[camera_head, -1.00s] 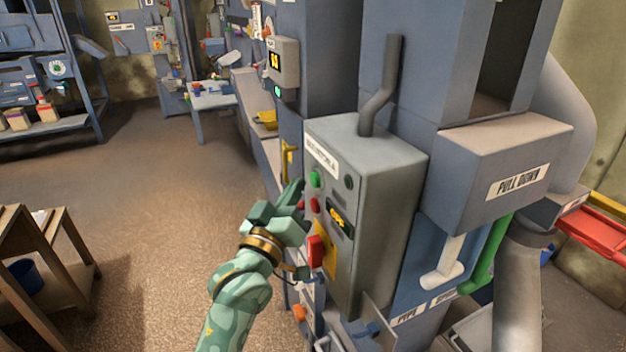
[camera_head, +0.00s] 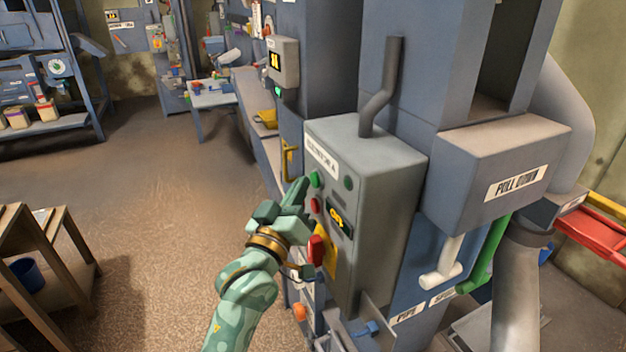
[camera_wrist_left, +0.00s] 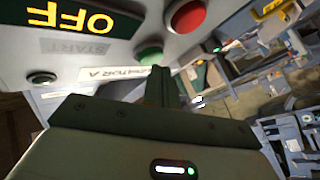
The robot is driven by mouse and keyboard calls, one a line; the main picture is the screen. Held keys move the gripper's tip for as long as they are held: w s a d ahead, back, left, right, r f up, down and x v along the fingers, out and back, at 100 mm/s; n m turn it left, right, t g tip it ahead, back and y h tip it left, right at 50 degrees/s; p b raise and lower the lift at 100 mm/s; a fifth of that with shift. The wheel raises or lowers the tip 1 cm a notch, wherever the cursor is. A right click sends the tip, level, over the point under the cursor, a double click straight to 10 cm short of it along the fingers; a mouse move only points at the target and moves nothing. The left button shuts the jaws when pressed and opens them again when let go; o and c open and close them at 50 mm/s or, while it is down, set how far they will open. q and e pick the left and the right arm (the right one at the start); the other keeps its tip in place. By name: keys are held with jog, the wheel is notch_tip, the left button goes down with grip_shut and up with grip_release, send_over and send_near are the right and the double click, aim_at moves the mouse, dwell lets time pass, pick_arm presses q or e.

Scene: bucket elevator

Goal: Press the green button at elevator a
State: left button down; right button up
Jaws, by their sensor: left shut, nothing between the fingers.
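The grey control box labelled elevator A (camera_head: 385,170) stands right of centre in the head view. Its green button (camera_head: 316,179) is at the upper left of the front face, with a round red button (camera_head: 315,204) below it. My left gripper (camera_head: 302,186) is shut and empty, its fingertips close beside the green button. In the left wrist view the green button (camera_wrist_left: 149,56) sits just beyond the fingertips (camera_wrist_left: 160,75); I cannot tell whether they touch. The display there reads OFF (camera_wrist_left: 70,17). My right gripper is not in view.
A larger red switch (camera_head: 316,250) on a yellow plate sits low on the box, near my left wrist. A PULL DOWN housing (camera_head: 500,180) is to the right. A wooden shelf (camera_head: 45,260) stands at left, with open floor between.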

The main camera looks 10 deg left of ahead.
pick_arm(q)
jog(key=shift+w+d, duration=0.3)
jog(key=shift+d, duration=0.15)
dwell(0.5)
jog(key=shift+s+a+p, duration=0.1)
jog(key=shift+a+p, duration=0.05)
jog(key=shift+p, duration=0.15)
jog(key=shift+s+a+p, duration=0.4)
jog(key=shift+a+p, duration=0.1)
jog(key=shift+a, duration=0.1)
jog(key=s+a+p, duration=0.1)
jog(key=s+a, duration=0.1)
jog(key=a+p, duration=0.1)
jog(key=a, duration=0.1)
jog(key=shift+s+a+p, duration=0.1)
jog(key=shift+s+p, duration=0.25)
jog(key=shift+s, duration=0.05)
dwell(0.5)
